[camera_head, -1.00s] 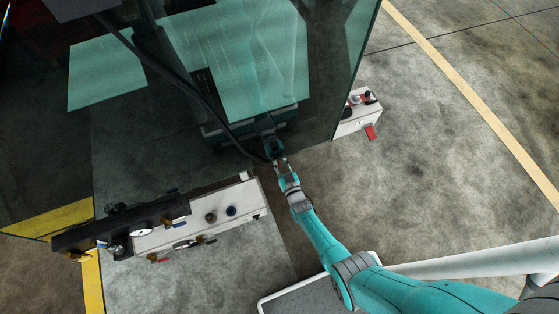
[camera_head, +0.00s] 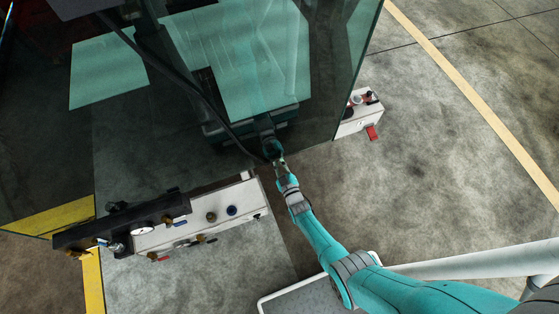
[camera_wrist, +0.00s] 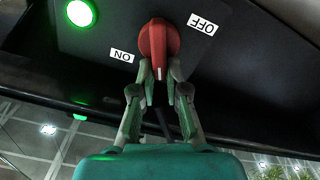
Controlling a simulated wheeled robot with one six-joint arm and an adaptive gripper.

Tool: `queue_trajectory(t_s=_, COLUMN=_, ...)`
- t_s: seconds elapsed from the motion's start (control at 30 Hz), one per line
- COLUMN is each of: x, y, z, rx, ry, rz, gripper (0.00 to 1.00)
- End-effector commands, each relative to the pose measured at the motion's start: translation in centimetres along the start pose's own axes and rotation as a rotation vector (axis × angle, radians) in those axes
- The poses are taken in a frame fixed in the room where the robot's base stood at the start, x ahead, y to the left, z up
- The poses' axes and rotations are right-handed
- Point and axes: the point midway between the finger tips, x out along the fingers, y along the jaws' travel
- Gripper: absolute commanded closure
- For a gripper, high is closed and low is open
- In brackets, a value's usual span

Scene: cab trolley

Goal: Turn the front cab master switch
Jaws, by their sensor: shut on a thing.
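The master switch is a red knob (camera_wrist: 158,38) on a dark panel (camera_wrist: 230,60), seen in the wrist view at the upper middle. An ON label (camera_wrist: 122,55) sits on its left and an OFF label (camera_wrist: 202,24) on its upper right, both upside down. A white mark on the knob's lower end points down in the picture, between the two fingers. My gripper (camera_wrist: 158,68) is shut on the knob, one finger on each side of its lower part. In the head view my gripper (camera_head: 277,160) is at the dark cab, and the knob is hidden there.
A green lamp (camera_wrist: 80,13) glows on the panel. In the head view, a white box with gauges and valves (camera_head: 190,228) stands left of my arm. A smaller white box (camera_head: 355,118) stands right of the glass (camera_head: 345,75). Open floor lies to the right.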

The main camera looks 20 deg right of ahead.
Motion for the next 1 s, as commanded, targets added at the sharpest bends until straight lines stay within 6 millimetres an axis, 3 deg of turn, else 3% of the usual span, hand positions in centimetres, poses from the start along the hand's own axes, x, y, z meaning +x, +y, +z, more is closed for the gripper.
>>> queue_trajectory(t_s=1.0, x=0.1, y=-2.0, z=1.1, rx=-0.935, ry=-0.002, rz=-0.002, gripper=1.0)
